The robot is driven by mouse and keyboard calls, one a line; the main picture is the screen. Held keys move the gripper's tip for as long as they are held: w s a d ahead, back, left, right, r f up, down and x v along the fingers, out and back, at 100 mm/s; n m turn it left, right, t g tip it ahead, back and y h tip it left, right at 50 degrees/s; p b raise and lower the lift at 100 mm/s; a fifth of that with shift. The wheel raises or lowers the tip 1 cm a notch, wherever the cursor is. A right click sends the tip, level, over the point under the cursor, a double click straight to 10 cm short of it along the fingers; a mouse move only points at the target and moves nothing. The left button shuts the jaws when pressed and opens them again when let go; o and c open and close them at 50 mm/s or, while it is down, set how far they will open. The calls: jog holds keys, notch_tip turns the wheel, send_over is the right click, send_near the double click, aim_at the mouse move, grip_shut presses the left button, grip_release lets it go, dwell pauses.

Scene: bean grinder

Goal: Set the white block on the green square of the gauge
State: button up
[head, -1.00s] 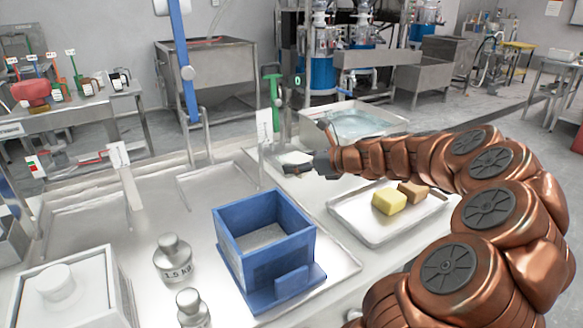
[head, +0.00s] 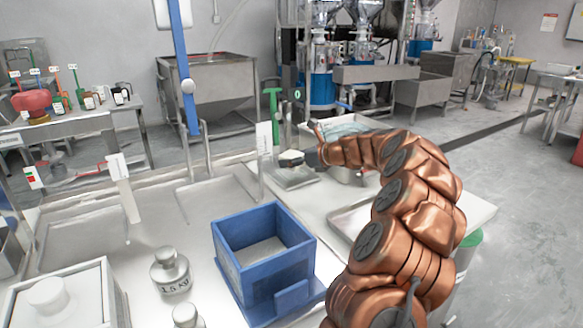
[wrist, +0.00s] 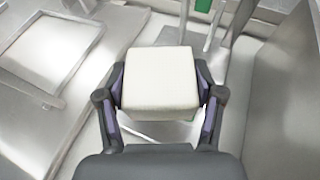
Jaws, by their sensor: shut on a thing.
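My gripper (wrist: 160,100) is shut on the white block (wrist: 160,75), with one dark finger against each side, in the wrist view. In the head view my gripper (head: 300,159) is at the far side of the bench, over a small metal tray (head: 296,179); the block is too small to make out clearly there. A thin sliver of green (wrist: 192,121) shows just below the block's lower edge in the wrist view; most of what lies under the block is hidden. I cannot tell for sure which thing is the gauge.
A blue open box (head: 263,245) stands in the middle of the bench, with metal weights (head: 170,272) to its left. A green T-shaped handle (head: 272,100) and a white tag (head: 264,140) rise left of my gripper. A shallow tray (head: 345,222) is partly behind my arm.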

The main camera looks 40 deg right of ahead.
aim_at(305, 164)
jog(key=shift+w+d+f, duration=0.1)
jog(key=shift+w+d, duration=0.25)
jog(key=shift+w, duration=0.25)
jog(key=shift+w+d, duration=0.3)
jog(key=shift+w, duration=0.25)
jog(key=shift+w+f, duration=0.1)
jog(key=shift+f, duration=0.1)
jog(key=shift+f+b, duration=0.6)
jog(key=shift+f, duration=0.9)
jog(key=o, duration=1.3)
jog(key=shift+f, duration=0.15)
jog(key=shift+c, duration=0.2)
jog(key=shift+r, duration=0.2)
jog(key=p+v, duration=0.1)
jog(key=v, duration=0.5)
jog(key=shift+s+d+r, duration=0.2)
jog(key=shift+s, duration=0.5)
